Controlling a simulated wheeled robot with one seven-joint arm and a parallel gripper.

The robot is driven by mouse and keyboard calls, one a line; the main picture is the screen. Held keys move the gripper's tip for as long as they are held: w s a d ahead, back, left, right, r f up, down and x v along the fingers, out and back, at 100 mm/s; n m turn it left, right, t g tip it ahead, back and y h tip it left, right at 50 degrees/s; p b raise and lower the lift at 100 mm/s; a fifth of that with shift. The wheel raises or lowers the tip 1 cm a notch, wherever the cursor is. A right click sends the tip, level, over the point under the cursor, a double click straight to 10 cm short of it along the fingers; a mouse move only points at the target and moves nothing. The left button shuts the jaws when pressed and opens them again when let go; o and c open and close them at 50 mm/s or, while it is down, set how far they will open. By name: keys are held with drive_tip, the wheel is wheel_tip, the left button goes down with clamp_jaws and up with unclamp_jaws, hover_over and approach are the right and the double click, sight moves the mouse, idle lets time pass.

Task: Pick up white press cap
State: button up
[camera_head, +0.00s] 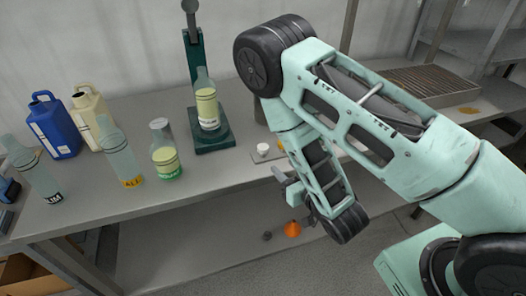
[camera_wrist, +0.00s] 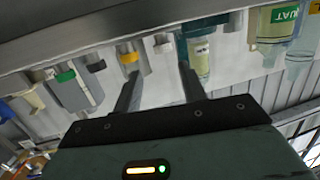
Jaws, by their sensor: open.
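The white press cap (camera_head: 263,149) sits on a small grey plate (camera_head: 272,156) on the bench, to the right of the green stand's base in the head view. In the wrist view, a small pale shape between the fingers' lines, beside the green stand, looks like the same cap (camera_wrist: 163,43). My gripper (camera_head: 283,184) is at the bench's front edge, in front of and slightly right of the cap. In the wrist view my gripper (camera_wrist: 158,82) has its two fingers apart with nothing between them. My arm hides part of the bench to the right.
The green stand (camera_head: 214,139) holds a bottle (camera_head: 207,105) of yellowish liquid close to the cap. Clear bottles, a blue jug (camera_head: 55,128) and a cream jug (camera_head: 88,112) stand to the left. A grated tray (camera_head: 435,82) is at back right.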

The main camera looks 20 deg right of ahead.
sight(265, 149)
drive_tip(key=b+x, duration=0.1)
drive_tip(key=x, duration=0.1)
drive_tip(key=b+x, duration=0.1)
drive_tip(key=x, duration=0.1)
drive_tip(key=r+b+x, duration=0.1)
drive_tip(key=b+x, duration=0.1)
drive_tip(key=shift+w+a+f, duration=0.1)
drive_tip(key=shift+w+a, duration=0.05)
drive_tip(key=shift+w, duration=0.1)
drive_tip(key=p+x, duration=0.2)
drive_tip(key=x, duration=0.2)
drive_tip(key=shift+w+a, duration=0.2)
drive_tip(key=shift+w, duration=0.05)
drive_tip(key=shift+w+a+f, duration=0.1)
drive_tip(key=shift+w, duration=0.45)
drive_tip(key=c, duration=0.7)
